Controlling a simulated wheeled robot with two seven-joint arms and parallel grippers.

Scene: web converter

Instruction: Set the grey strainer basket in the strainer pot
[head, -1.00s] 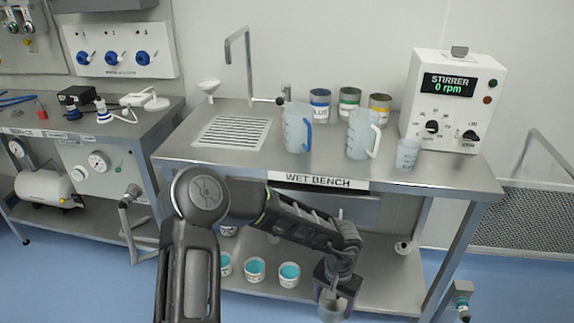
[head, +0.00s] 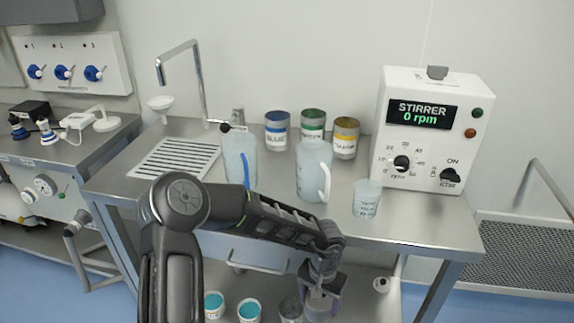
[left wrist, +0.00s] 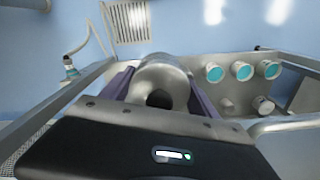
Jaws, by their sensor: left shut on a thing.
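My left gripper (head: 321,286) is shut on a grey round metal thing, taken to be the strainer basket (head: 318,307), low in front of the wet bench. In the left wrist view the basket (left wrist: 163,75) shows between the purple fingers, with a dark opening towards the camera. A grey open pot (head: 291,308) stands left of it, below the bench top; I cannot tell whether it is the strainer pot. My right gripper is not in view.
The wet bench (head: 420,228) carries two jugs (head: 240,160) (head: 314,172), a beaker (head: 366,199), several cans and the stirrer box (head: 428,135). Teal-filled tubs (head: 248,311) stand on its lower shelf. A pipe with a teal fitting (left wrist: 70,68) shows in the left wrist view.

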